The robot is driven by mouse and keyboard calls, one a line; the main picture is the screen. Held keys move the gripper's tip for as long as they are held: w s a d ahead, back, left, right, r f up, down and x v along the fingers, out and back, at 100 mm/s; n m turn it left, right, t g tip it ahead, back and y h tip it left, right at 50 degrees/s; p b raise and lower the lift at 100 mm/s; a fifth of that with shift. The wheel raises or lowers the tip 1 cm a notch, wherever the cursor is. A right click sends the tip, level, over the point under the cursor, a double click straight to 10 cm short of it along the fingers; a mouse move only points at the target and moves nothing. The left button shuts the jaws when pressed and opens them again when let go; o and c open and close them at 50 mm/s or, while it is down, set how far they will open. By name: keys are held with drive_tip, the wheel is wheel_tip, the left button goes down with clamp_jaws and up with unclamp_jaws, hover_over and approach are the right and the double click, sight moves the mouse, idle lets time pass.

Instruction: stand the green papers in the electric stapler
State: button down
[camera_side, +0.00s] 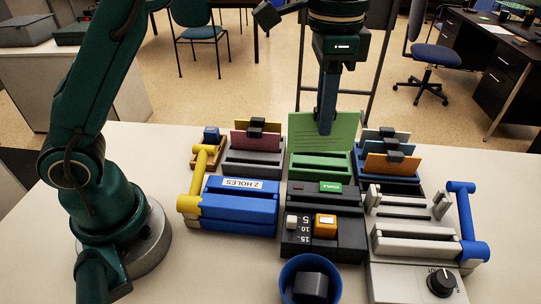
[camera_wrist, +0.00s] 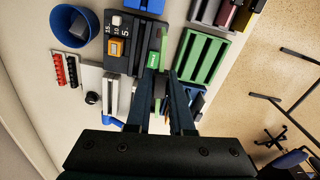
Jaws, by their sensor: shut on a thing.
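In the wrist view the papers look like a thin green strip between my fingertips (camera_wrist: 160,73), left of the green rack (camera_wrist: 204,58). I cannot tell whether they touch the rack. The electric stapler (camera_side: 293,243) is black, with a green STAPLE label and an orange button (camera_side: 325,226). It stands in front of the rack; its top shows no papers.
A blue two-hole punch (camera_side: 238,213) with yellow handle stands left of the stapler. A grey machine (camera_side: 405,245) with blue handle stands right. Racks with coloured papers (camera_side: 256,140) (camera_side: 390,160) flank the green rack. A blue cup (camera_side: 310,280) stands in front.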

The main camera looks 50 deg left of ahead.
sight(338, 136)
drive_tip(key=shift+m, duration=0.8)
drive_tip(key=d, duration=0.1)
drive_tip(key=s+d+f, duration=0.1)
drive_tip(key=d, duration=0.2)
drive_tip(key=shift+s+d+f, duration=0.15)
drive_tip(key=shift+s, duration=0.2)
drive_tip(key=shift+f, duration=4.3)
drive_tip(key=c, duration=0.7)
unclamp_jaws()
drive_tip(key=shift+r, duration=0.1)
drive_tip(key=shift+r, duration=4.4)
